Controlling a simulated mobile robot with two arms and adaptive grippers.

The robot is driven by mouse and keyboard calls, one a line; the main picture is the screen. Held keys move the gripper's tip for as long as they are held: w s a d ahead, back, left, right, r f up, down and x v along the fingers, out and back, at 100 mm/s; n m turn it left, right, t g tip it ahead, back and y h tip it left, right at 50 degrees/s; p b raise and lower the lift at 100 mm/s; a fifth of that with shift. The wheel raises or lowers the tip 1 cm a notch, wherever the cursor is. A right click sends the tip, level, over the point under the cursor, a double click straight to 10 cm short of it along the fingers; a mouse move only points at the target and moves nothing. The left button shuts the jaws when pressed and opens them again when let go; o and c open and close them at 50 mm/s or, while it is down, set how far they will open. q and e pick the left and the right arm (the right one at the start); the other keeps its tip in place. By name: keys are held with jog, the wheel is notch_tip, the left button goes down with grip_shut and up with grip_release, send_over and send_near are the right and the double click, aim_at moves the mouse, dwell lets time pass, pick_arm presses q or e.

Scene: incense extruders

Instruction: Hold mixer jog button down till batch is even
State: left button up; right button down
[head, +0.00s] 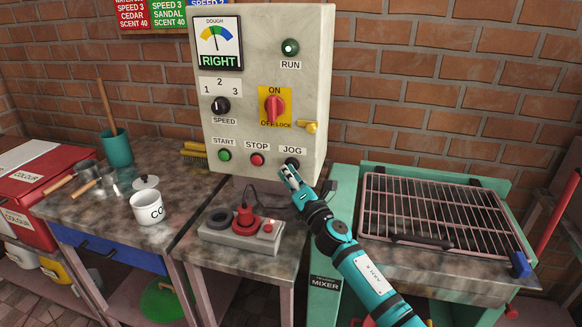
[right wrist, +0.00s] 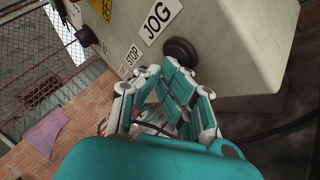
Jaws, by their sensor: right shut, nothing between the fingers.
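The black JOG button (head: 292,163) is at the lower right of the pale control box (head: 312,75). It also shows in the right wrist view (right wrist: 181,50). My right gripper (head: 288,172) is shut and empty, its fingertips at the lower edge of the button. I cannot tell whether they touch it or whether it is pressed in. The DOUGH gauge (head: 217,39) has its needle near the top, with RIGHT written below. The mixer (head: 440,205), with a wire grille over it, stands to the right. My left gripper is not in view.
The green START (head: 224,155) and red STOP (head: 257,159) buttons sit left of JOG. The red switch (head: 275,108) is above. A grey pedal-like box with a red knob (head: 243,219) and a white cup (head: 147,208) stand on the counter.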

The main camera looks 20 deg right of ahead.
jog(key=shift+s, duration=0.1)
jog(key=shift+s+a+p, duration=0.3)
jog(key=shift+s+a, duration=0.15)
jog(key=shift+s, duration=0.2)
jog(key=s+a, duration=0.1)
jog(key=s, duration=0.1)
jog(key=s+a+p, duration=0.1)
jog(key=s+a, duration=0.1)
jog(key=shift+s, duration=0.1)
jog(key=shift+d+f, duration=0.1)
dwell(0.5)
